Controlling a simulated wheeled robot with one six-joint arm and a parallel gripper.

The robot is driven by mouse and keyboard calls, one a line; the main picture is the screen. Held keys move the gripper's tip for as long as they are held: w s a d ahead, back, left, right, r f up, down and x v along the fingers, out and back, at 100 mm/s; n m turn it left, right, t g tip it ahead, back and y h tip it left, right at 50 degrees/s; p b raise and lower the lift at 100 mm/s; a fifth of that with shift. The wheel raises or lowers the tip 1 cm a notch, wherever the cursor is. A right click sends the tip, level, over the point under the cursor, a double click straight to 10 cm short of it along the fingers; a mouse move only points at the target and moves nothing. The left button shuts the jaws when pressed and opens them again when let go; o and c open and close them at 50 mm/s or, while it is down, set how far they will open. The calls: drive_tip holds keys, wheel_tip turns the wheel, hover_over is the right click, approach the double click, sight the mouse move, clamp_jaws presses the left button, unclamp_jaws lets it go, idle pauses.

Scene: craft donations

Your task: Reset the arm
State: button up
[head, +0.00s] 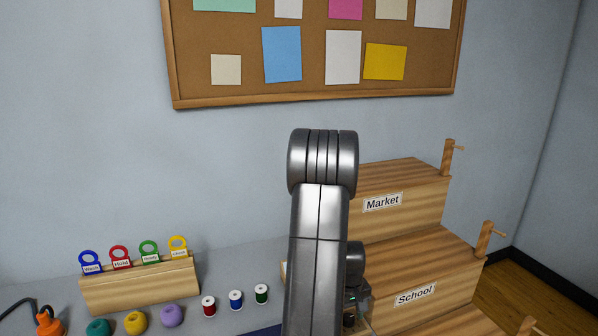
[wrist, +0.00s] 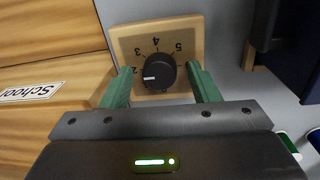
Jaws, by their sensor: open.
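My gripper (wrist: 159,72) is open in the wrist view, with one green finger on each side of a black dial knob (wrist: 160,77). I see no finger touching the knob, and cannot tell how far above it the fingertips are. The knob sits on a square wooden plate (wrist: 188,35) with numbers around it. Its white mark points left, near the 2. In the head view my arm rises in the middle and hides most of the gripper; the dial is not clearly seen there.
Wooden steps labelled Market (head: 405,200) and School (head: 432,275) stand close on the right, with pegs at their edges. A wooden rack (head: 140,287) with coloured tags stands at left. Thread spools (head: 235,299) and yarn balls (head: 135,322) lie in front. A corkboard (head: 215,92) hangs behind.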

drive_tip(key=m+p, duration=0.2)
drive_tip(key=m, duration=0.4)
drive_tip(key=shift+r+p, duration=0.1)
drive_tip(key=shift+p, duration=0.2)
wheel_tip(320, 180, up, 13)
drive_tip(key=shift+w+a+b, duration=0.15)
drive_tip(key=shift+a+b, duration=0.25)
drive_tip(key=shift+a, duration=0.05)
